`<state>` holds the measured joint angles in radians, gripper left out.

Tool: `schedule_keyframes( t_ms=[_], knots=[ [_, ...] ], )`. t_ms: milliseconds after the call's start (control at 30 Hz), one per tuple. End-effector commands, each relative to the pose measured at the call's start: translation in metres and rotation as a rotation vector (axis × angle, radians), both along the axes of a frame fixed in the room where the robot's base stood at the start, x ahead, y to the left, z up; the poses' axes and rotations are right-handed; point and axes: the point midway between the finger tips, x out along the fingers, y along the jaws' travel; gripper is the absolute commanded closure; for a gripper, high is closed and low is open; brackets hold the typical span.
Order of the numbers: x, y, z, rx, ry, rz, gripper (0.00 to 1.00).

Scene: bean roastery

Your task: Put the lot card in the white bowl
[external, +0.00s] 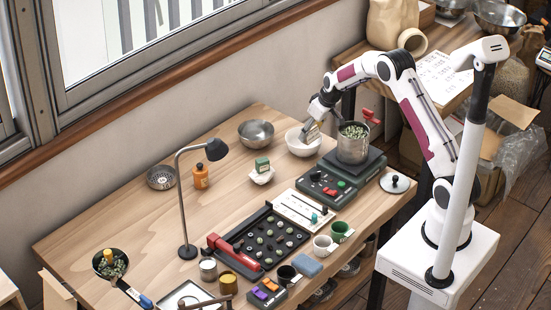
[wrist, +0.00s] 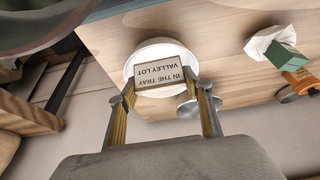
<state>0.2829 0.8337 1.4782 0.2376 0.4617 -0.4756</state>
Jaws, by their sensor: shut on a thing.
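The lot card (wrist: 160,73) is a small pale card with dark edges and printed lettering, upside down in the wrist view. My gripper (wrist: 161,88) is shut on it, a finger at each side. In the external view my gripper (external: 314,119) points down at the white bowl (external: 293,143), with the card (external: 311,132) tilted at the bowl's opening. In the wrist view the white bowl (wrist: 135,62) lies directly behind the card, its rim showing around it. The card hides most of the bowl's inside, and I cannot tell whether the card touches the bowl.
A metal pot of green beans (external: 353,145) stands close right of the bowl on a dark scale. A steel bowl (external: 256,133) is to the left. A green box on white paper (external: 262,168) sits in front. Open wood lies further left.

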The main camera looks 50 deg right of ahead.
Motion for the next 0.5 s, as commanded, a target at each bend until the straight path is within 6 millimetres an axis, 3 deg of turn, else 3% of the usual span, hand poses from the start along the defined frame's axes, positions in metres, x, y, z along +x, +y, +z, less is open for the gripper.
schedule_keyframes(
  t_ms=[500],
  knots=[
    [-0.0004,0.0001,-0.0069,0.000,0.002,0.000,0.72]
  ],
)
